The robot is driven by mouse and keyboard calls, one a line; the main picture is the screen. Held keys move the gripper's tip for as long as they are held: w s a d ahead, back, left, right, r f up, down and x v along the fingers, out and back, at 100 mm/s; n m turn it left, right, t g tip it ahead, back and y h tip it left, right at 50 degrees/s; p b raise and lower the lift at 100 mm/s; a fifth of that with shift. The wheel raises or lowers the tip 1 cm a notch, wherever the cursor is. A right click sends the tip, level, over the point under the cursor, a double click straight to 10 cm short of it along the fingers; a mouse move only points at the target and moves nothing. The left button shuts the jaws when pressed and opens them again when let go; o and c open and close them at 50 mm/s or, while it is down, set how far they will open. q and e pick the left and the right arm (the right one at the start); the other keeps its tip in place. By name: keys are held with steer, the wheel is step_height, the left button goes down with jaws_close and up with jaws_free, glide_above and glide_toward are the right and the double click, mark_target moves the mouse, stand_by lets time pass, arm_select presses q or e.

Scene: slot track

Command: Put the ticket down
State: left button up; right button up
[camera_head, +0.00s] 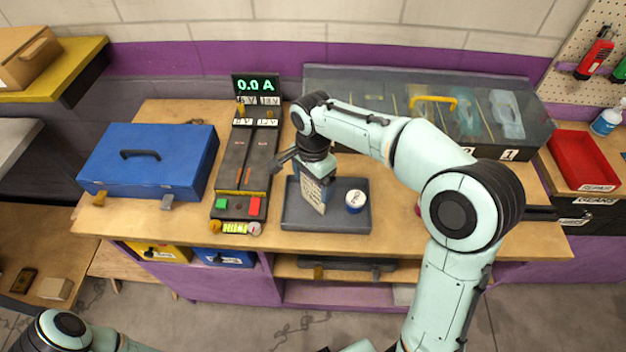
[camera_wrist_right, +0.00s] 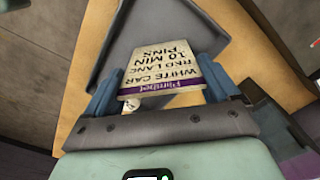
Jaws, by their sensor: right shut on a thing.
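The ticket (camera_head: 313,194) is a pale card with dark printed lines. It hangs from my right gripper (camera_head: 317,176), over the left part of the dark grey tray (camera_head: 345,221). In the right wrist view the ticket (camera_wrist_right: 168,60) stands between the two blue fingers of the gripper (camera_wrist_right: 160,85), its text upside down: white car, red lane, 10 min, pins. The gripper is shut on it. I cannot tell whether its lower edge touches the tray. My left gripper is out of view; only part of that arm shows at the bottom left.
A small round white-topped tin (camera_head: 355,200) sits in the tray, right of the ticket. The slot track (camera_head: 246,165) with its 0.0 A display (camera_head: 256,85) stands left of the tray. A blue case (camera_head: 150,160) is farther left. A clear-lidded box (camera_head: 375,92) lies behind.

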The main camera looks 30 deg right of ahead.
steer(key=shift+f, duration=0.1)
steer(key=shift+f, duration=0.15)
steer(key=o, duration=0.8)
steer(key=shift+c, duration=0.2)
step_height(320, 180, up, 11)
steer(key=shift+w+r+p, duration=0.1)
steer(key=shift+r+p, duration=0.05)
steer(key=shift+p, duration=0.8)
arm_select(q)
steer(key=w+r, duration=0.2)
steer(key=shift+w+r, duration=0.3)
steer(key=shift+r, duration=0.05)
arm_select(e)
steer(key=shift+r, duration=0.65)
